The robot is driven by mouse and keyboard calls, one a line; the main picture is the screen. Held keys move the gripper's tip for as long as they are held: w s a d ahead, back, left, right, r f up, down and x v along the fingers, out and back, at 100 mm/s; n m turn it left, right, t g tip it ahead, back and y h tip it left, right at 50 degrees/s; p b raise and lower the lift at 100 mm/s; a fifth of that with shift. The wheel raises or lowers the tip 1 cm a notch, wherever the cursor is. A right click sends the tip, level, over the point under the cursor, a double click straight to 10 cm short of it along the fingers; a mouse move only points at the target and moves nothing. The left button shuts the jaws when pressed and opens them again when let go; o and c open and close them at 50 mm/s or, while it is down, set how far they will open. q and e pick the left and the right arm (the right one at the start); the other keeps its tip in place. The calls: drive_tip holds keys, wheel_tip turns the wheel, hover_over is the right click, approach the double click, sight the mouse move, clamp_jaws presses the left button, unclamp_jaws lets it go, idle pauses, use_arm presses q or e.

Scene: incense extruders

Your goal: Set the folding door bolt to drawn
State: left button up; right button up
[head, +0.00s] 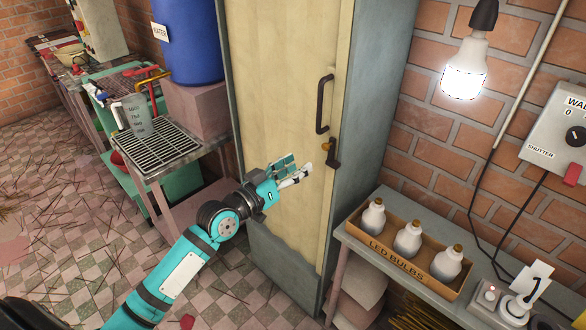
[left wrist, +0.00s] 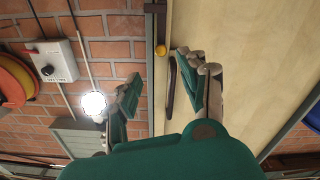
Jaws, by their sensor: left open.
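The pale wooden folding door (head: 285,70) stands upright in a grey frame. A long dark pull handle (head: 324,103) is on its right side. Below it, at the door's right edge, is the bolt (head: 333,155), a dark fitting with a brass-orange knob (head: 325,147). I cannot tell the bolt's position. My left gripper (head: 298,168) is open and empty, left of and slightly below the bolt. In the left wrist view, the open fingers (left wrist: 160,65) spread either side of the handle (left wrist: 171,85) and knob (left wrist: 160,50) in the picture, with no contact visible. My right gripper is out of view.
A bench at the right holds a box of LED bulbs (head: 400,252). A lit bulb (head: 464,82) hangs near the brick wall, beside a switch box (head: 560,135). At the left stand a metal rack (head: 155,146) and a blue water barrel (head: 188,45).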

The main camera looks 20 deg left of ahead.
use_arm(q)
drive_tip(key=shift+s+a, duration=0.1)
drive_tip(key=shift+s, duration=0.2)
